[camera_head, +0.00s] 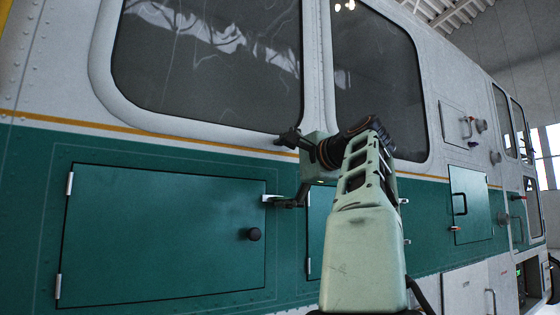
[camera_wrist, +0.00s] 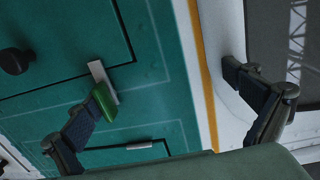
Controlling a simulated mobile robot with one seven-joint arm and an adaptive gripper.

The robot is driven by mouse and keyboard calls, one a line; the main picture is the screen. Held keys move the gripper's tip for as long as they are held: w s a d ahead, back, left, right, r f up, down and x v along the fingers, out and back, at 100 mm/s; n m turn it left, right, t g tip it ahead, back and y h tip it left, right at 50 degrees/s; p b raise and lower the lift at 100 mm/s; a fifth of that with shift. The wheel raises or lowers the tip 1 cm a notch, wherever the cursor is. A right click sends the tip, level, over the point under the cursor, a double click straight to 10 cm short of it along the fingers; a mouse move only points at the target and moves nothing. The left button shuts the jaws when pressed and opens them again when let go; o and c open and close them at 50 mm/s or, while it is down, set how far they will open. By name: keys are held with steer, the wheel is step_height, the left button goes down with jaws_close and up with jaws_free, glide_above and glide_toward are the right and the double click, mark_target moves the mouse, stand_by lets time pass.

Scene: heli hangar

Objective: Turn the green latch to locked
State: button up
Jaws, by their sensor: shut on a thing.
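The latch sits at the edge of a large green door. Its white plate shows in the head view (camera_head: 270,198), and its green lever (camera_wrist: 103,100) shows in the wrist view. My gripper (camera_head: 287,169) is at the hull beside the door, its lower finger at the latch and its upper finger near the orange stripe. The left finger meets the lever; the exact contact is hidden. The lever lies at an angle to the door edge.
The green door (camera_head: 160,240) is closed and has a black knob (camera_head: 254,234). A second green panel (camera_head: 318,228) lies behind my arm. Dark windows (camera_head: 210,60) are above. Smaller hatches with handles (camera_head: 459,204) stick out farther right.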

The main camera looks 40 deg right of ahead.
mark_target(276, 157)
steer(key=shift+t+h, duration=0.3)
steer(key=shift+t, duration=0.1)
steer(key=r, duration=0.1)
steer(key=s+r, duration=0.1)
steer(key=r, duration=0.2)
steer(key=shift+s+a, duration=0.25)
steer(key=shift+s, duration=0.1)
steer(key=shift+d+f+g, duration=0.15)
steer(key=shift+f, duration=0.5)
steer(key=shift+d+f+g, duration=0.15)
steer(key=shift+f, duration=0.45)
steer(key=shift+c, duration=1.1)
steer(key=shift+s+f, duration=0.15)
steer(key=shift+s, duration=0.05)
steer(key=shift+c, duration=0.6)
steer(key=shift+s+f+b, duration=0.1)
steer(key=shift+s+b, duration=0.2)
steer(key=shift+s, duration=1.05)
steer(key=c, duration=0.3)
steer(key=s, duration=0.3)
steer(key=shift+a+r, duration=0.25)
steer(key=shift+a, duration=0.1)
steer(key=c, duration=0.9)
steer(key=shift+s+a+f, duration=0.1)
steer(key=shift+s+f, duration=0.15)
steer(key=shift+s, duration=1.3)
steer(key=shift+s+a+f, duration=0.1)
steer(key=shift+s+f, duration=0.1)
steer(key=shift+s, duration=1.3)
steer(key=shift+c, duration=0.2)
